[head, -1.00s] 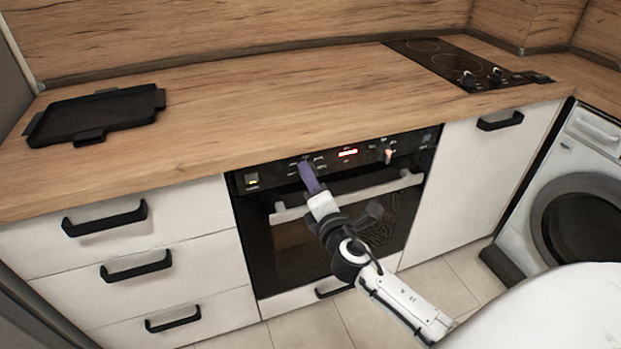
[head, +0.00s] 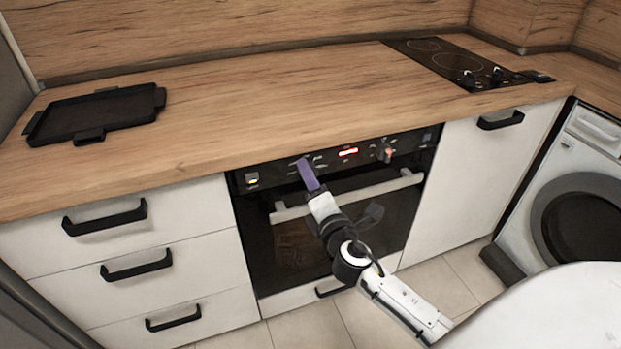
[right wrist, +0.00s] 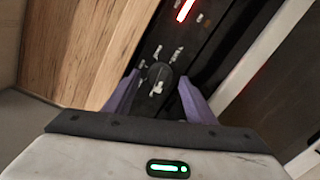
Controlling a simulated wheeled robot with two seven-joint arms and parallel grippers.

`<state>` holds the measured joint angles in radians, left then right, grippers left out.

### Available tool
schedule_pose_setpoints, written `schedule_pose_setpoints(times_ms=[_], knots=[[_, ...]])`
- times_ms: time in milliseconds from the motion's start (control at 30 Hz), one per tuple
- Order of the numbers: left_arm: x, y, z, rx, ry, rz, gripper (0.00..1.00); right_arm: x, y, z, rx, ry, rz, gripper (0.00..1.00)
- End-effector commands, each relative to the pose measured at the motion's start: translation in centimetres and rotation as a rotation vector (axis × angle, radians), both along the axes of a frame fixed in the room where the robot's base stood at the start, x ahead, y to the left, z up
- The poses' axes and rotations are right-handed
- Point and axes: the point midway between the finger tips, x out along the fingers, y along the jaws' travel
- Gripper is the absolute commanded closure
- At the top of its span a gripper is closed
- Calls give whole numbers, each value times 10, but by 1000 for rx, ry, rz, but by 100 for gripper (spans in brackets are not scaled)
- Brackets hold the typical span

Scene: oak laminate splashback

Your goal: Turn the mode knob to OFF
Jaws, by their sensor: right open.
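The oven's black control panel (head: 280,174) runs under the counter edge in the head view. In the right wrist view a dark round mode knob (right wrist: 158,78) with pale markings around it sits on the panel. My right gripper (right wrist: 155,95) is open, with one purple finger on each side of the knob; I cannot tell whether they touch it. In the head view my right gripper (head: 307,174) is at the panel's left-middle part and hides this knob. My left gripper is not in view.
A second knob (head: 384,152) is on the panel's right, beside a red-lit display (head: 347,151). The oven handle (head: 350,196) crosses just below my gripper. A black tray (head: 95,113) lies on the counter, and a cooktop (head: 460,62) is at the back right.

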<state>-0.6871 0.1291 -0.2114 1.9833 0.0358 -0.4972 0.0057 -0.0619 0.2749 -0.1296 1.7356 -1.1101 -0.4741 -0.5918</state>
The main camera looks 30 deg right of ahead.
Motion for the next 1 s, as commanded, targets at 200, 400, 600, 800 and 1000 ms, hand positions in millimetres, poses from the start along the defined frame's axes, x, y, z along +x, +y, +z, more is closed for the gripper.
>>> schedule_pose_setpoints(times_ms=[200, 400, 600, 800, 1000], knots=[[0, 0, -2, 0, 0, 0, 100, -38, 12, -1, 1, 4, 2, 50], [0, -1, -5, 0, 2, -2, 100, -74, 22, 1, 2, 3, 0, 50], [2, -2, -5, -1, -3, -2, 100, -91, 28, 2, 0, 1, 0, 50], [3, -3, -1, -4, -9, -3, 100, -93, 28, 3, -1, 0, 0, 50], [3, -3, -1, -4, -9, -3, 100, -93, 28, 3, -1, 0, 0, 50]])
